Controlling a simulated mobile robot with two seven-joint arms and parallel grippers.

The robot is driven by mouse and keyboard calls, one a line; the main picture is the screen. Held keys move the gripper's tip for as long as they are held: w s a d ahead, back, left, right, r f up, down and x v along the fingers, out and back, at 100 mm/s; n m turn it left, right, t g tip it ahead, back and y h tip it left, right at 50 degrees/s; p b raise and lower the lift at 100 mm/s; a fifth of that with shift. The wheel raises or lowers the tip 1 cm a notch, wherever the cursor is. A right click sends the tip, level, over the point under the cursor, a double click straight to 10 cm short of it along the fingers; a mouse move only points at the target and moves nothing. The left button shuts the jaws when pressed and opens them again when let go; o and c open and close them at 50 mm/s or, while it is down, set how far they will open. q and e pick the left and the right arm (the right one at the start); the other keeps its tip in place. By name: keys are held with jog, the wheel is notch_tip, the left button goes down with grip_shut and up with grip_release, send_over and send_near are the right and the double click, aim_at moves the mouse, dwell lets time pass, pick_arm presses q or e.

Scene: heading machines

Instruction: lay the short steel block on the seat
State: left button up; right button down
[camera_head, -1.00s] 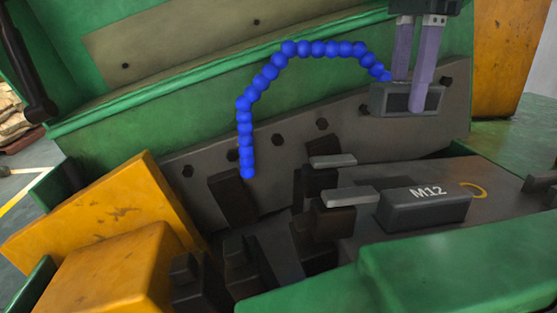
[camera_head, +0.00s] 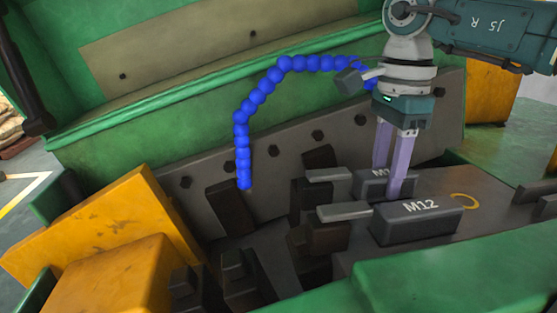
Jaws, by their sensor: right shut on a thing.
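My right gripper (camera_head: 389,180) points down with two purple fingers shut on a dark grey steel block (camera_head: 367,180). The top of this block shows part of an "M1" marking. It is held low, just behind a second dark grey block marked M12 (camera_head: 417,222), which hides its lower part. I cannot tell if the held block touches the surface below. The M12 block rests on the grey flat bed (camera_head: 484,217), which has a yellow arc mark. Which part of the bed is the seat is not clear. My left gripper is not in view.
A blue beaded hose (camera_head: 252,97) arches left of my right arm, its far end near the wrist. Two light grey bars (camera_head: 344,211) on dark posts stand left of the blocks. A bolted grey wall (camera_head: 284,147) rises behind; green casing (camera_head: 470,265) edges the front.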

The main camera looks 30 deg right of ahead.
aim_at(387, 172)
jog(key=shift+f, duration=0.2)
jog(key=shift+c, duration=2.2)
grip_release()
jog(key=shift+r, duration=0.1)
jog(key=shift+r, duration=0.25)
jog(key=shift+w+r, duration=0.1)
jog(key=shift+r, duration=0.25)
notch_tip(387, 172, up, 11)
jog(key=b, duration=0.1)
jog(key=shift+b, duration=0.35)
